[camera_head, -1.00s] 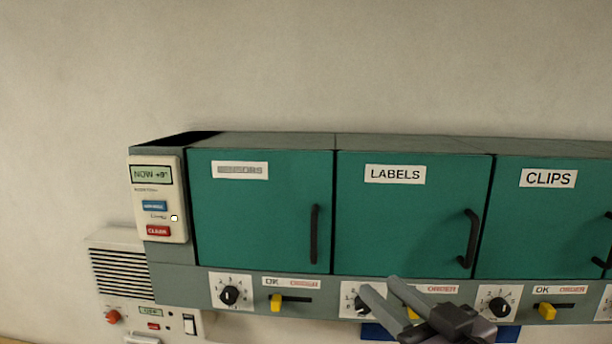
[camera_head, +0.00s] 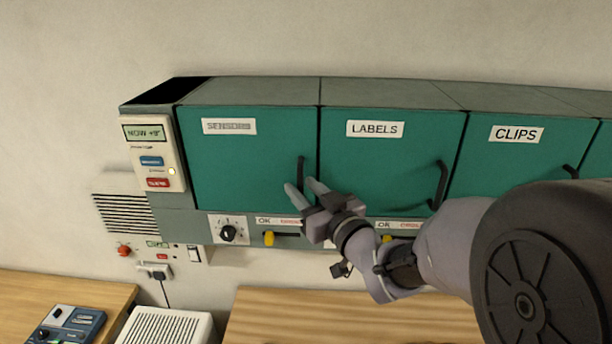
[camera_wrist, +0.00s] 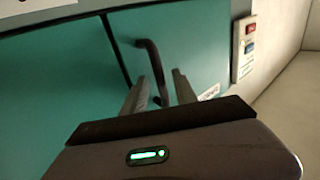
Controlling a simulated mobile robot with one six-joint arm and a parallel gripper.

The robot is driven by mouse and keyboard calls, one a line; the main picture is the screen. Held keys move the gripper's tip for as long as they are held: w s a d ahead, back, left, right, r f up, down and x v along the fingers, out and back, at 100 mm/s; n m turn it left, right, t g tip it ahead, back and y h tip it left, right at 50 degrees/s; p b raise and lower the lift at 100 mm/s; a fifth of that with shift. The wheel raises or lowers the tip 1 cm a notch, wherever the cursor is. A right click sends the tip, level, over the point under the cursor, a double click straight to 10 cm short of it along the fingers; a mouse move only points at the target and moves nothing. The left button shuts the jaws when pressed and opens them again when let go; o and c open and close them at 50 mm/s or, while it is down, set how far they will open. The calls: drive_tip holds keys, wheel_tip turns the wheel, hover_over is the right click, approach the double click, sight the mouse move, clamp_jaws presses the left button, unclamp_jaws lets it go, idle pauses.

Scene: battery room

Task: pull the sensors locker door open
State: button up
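The sensors locker door (camera_head: 240,165) is a shut teal door at the left end of the row, with a faded label (camera_head: 229,126). Its black vertical bar handle (camera_head: 301,172) is near the door's right edge. My gripper (camera_head: 303,186) is at the handle's lower part, with its two fingers apart. In the wrist view the handle (camera_wrist: 155,70) runs down toward the space between the open fingertips (camera_wrist: 160,80). I cannot tell whether either finger touches it.
The labels door (camera_head: 385,160) and clips door (camera_head: 515,150) are shut to the right. A panel with buttons (camera_head: 155,155) is on the left. A dial (camera_head: 228,233) and yellow slider (camera_head: 269,239) sit below the sensors door. Wooden tables (camera_head: 255,325) stand lower down.

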drive_tip(key=shift+s, duration=0.1)
drive_tip(key=shift+c, duration=1.3)
clamp_jaws()
